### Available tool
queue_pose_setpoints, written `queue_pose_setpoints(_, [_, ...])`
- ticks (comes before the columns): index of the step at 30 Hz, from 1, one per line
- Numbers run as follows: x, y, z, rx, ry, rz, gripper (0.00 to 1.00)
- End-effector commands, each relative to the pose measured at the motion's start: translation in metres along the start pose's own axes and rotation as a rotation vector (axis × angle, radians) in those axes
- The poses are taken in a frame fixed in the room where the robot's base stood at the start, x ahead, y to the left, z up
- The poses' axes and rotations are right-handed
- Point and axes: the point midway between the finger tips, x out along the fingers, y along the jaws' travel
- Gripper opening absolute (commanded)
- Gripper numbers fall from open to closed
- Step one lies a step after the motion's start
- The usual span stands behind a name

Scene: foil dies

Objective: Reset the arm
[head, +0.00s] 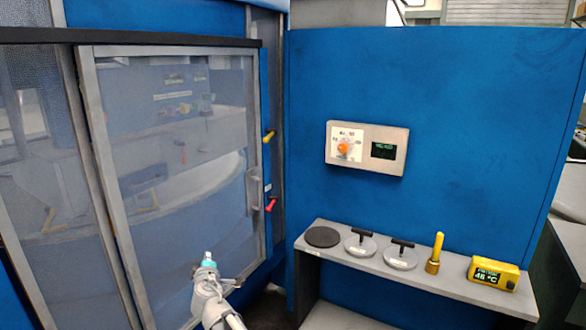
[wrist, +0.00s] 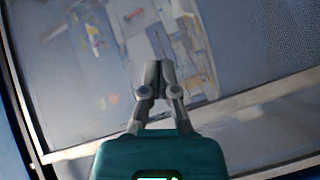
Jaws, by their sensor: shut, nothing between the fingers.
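My gripper (head: 208,258) is at the bottom centre-left of the head view, raised in front of the machine's glazed door (head: 180,150). In the wrist view my gripper (wrist: 154,66) has its two fingertips together, with nothing between them. The glass and a pale frame bar (wrist: 90,146) lie behind it in that view. The door looks shut, and its grey vertical handle (head: 253,190) is to the right of my gripper. I cannot tell the exact gap between my gripper and the glass.
A grey shelf (head: 400,278) at right holds a dark disc (head: 323,237), two discs with black T-handles (head: 361,243) (head: 401,253), a yellow-handled tool (head: 435,252) and a yellow meter (head: 492,273). Above is a panel with an orange knob (head: 343,148). Yellow (head: 269,136) and red (head: 271,205) levers sit beside the door.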

Motion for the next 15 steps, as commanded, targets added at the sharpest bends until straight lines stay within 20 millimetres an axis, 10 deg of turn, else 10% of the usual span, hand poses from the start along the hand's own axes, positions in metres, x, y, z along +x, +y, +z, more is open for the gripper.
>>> queue_pose_setpoints(15, [-0.064, 0.0, 0.263, 0.476, -0.691, -0.148, 0.0])
